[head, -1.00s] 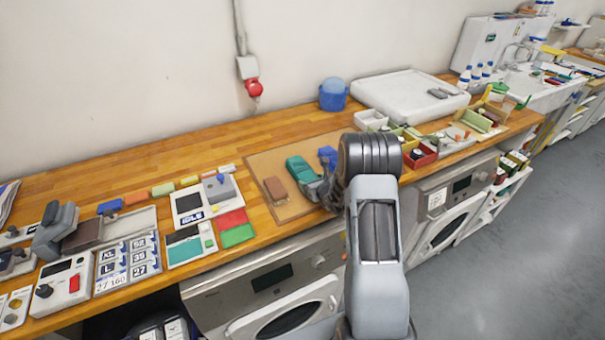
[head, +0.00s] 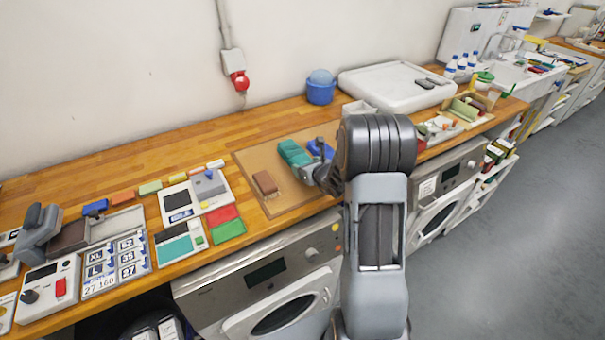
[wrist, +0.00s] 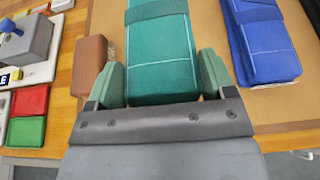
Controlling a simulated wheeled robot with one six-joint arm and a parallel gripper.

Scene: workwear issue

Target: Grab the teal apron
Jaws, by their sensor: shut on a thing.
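The teal apron (head: 293,153) is a folded bundle with a band across it, above the brown mat. It also shows in the wrist view (wrist: 160,50), between the two green finger pads of my gripper (wrist: 161,80). My gripper (head: 306,170) is shut on the near end of the teal apron, one finger on each side. The apron appears slightly raised off the mat; its underside is hidden.
A blue folded bundle (wrist: 262,45) lies close to the right and a brown block (wrist: 92,65) to the left, both on the mat (head: 250,165). A grey device (head: 205,188) stands further left. Bare worktop lies behind the mat.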

